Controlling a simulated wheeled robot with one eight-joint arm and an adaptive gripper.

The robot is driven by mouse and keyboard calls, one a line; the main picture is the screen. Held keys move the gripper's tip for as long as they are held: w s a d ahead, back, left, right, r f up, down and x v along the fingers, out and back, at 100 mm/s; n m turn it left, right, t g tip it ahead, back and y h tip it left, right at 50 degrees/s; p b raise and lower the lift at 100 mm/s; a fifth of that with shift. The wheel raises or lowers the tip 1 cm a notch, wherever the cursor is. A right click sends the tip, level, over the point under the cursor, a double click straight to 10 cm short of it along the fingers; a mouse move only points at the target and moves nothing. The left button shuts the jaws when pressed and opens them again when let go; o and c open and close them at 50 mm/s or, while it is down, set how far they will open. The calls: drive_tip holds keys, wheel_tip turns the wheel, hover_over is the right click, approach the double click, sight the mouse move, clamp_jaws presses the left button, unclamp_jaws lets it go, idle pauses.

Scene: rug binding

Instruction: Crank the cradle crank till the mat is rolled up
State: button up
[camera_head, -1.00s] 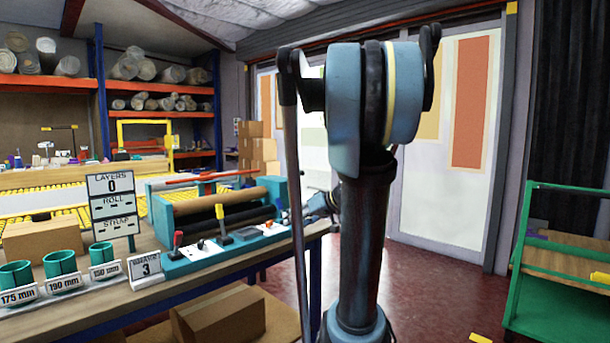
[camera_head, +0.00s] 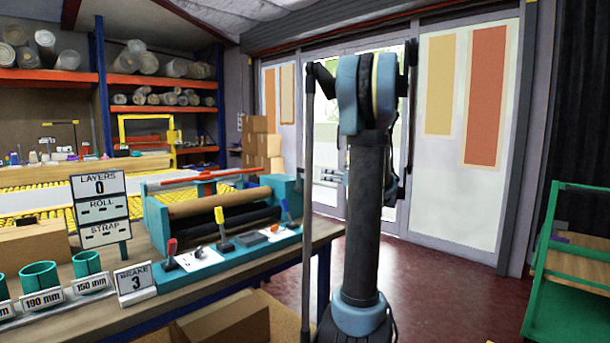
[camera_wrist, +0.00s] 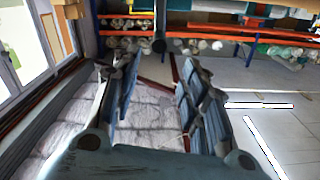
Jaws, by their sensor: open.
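The teal cradle (camera_head: 158,222) stands on the bench, with a tan roller (camera_head: 225,200) and a black roller (camera_head: 240,217) lying across it. A panel at its front carries a red lever (camera_head: 171,250), a yellow lever (camera_head: 221,225) and a blue-tipped lever (camera_head: 287,212). I cannot make out which part is the crank. The display board (camera_head: 100,187) reads LAYERS 0, with dashes for ROLL and STRAP. My gripper (camera_wrist: 160,72) is open and empty in the wrist view, which looks upside down. In the head view it is partly hidden behind my arm, right of the cradle.
Teal cups (camera_head: 40,279) with size labels and a sign (camera_head: 134,283) reading BRAKE 3 stand at the bench's front left. A cardboard box (camera_head: 232,318) sits below the bench. A green cart (camera_head: 540,262) stands at the right. Red floor between bench and cart looks clear.

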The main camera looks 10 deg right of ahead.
sight(305, 171)
drive_tip(key=x, duration=1.5)
drive_tip(key=shift+w, duration=0.1)
clamp_jaws()
